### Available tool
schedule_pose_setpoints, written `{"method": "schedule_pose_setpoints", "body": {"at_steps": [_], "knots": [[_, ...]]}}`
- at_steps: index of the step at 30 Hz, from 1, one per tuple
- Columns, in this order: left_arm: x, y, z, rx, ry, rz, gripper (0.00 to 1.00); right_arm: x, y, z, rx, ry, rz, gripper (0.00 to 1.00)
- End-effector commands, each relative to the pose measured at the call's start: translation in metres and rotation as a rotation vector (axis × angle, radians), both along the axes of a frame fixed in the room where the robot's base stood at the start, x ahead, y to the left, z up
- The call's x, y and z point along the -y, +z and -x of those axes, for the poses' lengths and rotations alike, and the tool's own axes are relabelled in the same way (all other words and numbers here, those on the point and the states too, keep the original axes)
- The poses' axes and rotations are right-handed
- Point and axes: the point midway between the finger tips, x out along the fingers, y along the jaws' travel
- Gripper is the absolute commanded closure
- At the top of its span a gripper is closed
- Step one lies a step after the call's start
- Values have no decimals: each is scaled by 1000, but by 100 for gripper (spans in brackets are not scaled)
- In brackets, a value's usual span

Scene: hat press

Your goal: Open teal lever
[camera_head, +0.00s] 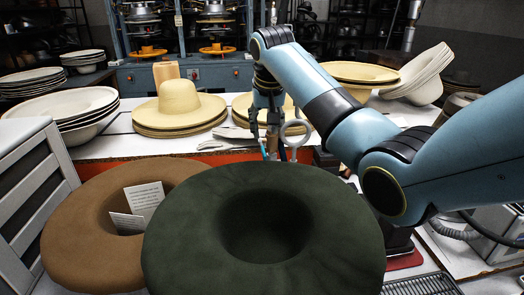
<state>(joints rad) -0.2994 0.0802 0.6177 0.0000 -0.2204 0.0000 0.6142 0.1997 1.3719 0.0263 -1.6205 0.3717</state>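My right arm comes in from the right, bends over the middle of the table and points down. Its gripper (268,140) is behind the dark green hat, at the table's edge. The fingertips are small and partly dark, so I cannot tell whether they are open or shut. A pale grey ring (296,130) shows just right of the gripper; I cannot tell whether they touch. A small blue piece (265,149) shows at the fingertips, but I cannot tell whether it is the teal lever or part of my gripper. What lies lower is hidden by the green hat. My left gripper is out of view.
A large dark green hat (330,225) and a brown hat (75,235) with white cards fill the front. Stacked cream hats (180,105) stand on the white table behind. Blue-grey press machines (190,75) stand at the back. A grey louvred cabinet (25,185) is at left.

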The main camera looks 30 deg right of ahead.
Motion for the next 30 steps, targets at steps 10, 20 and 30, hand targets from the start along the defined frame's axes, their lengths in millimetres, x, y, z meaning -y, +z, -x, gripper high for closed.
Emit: {"method": "schedule_pose_setpoints", "body": {"at_steps": [10,20,30], "knots": [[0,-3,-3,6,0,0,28,11,-63,-22,-4,0,-1,67],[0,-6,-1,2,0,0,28,15,-84,-31,-1,0,0,67],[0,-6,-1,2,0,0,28,15,-84,-31,-1,0,0,87]]}}
